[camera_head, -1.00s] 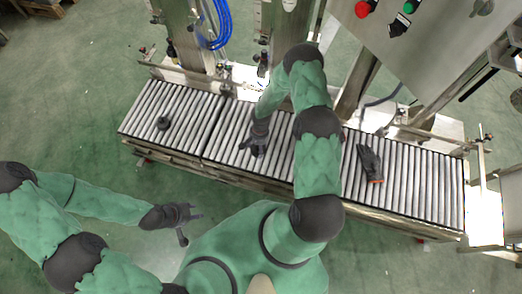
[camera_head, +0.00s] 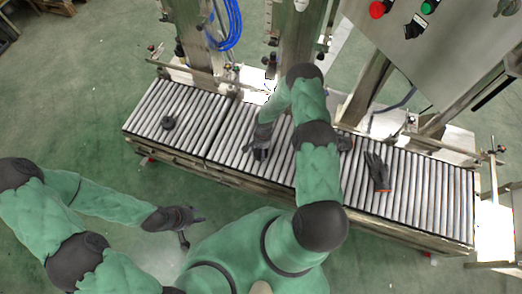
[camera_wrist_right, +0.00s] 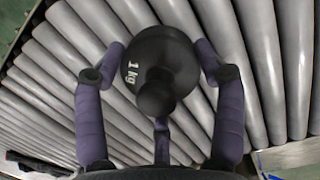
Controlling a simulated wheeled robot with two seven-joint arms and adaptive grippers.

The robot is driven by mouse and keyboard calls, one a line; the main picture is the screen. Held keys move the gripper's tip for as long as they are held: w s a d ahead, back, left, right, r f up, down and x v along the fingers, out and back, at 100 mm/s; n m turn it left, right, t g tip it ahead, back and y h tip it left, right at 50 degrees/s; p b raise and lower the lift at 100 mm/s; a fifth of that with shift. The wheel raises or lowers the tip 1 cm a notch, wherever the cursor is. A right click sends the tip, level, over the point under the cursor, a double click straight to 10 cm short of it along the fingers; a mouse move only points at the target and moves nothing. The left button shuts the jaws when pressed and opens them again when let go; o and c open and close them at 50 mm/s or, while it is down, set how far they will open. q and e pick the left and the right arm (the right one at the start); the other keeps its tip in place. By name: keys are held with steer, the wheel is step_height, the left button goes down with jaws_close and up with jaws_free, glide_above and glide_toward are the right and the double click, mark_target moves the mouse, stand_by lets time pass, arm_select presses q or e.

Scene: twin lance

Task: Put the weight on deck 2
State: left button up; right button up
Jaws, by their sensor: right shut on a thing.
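The black weight (camera_wrist_right: 172,58), marked "1 kg", has a round body and a knob facing the right wrist camera. My right gripper (camera_wrist_right: 162,78) is shut on it, with purple fingers on both sides and one below. The weight is over the conveyor rollers; whether it touches them is unclear. In the head view my right gripper (camera_head: 261,153) is over the middle of the conveyor and mostly hides the weight. My left gripper (camera_head: 190,219) is open and empty, off the conveyor's front edge. No deck label is readable.
The roller conveyor (camera_head: 425,195) has a seam left of my right gripper. A small black round object (camera_head: 168,122) sits on its left section. A dark glove (camera_head: 377,172) lies on the right part. Metal posts and a control panel (camera_head: 440,50) stand behind.

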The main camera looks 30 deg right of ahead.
steer(key=o, duration=1.7)
steer(key=shift+f, duration=0.1)
steer(key=shift+r, duration=0.5)
step_height(320, 180, up, 10)
steer(key=w+d+p, duration=0.1)
steer(key=p, duration=0.3)
steer(key=s+a+r+n+y, duration=0.1)
steer(key=s+a+r+n, duration=0.1)
steer(key=s+a, duration=0.4)
steer(key=s+a+r+n+t+y, duration=0.1)
steer(key=s+a+r+n, duration=0.2)
steer(key=s+a, duration=0.3)
steer(key=s+a+r+n, duration=0.2)
steer(key=s+a+r, duration=0.1)
steer(key=s+a, duration=0.3)
steer(key=shift+s+a+r+n+y, duration=0.15)
steer(key=shift+a+r+n+y, duration=0.2)
steer(key=shift+a, duration=0.35)
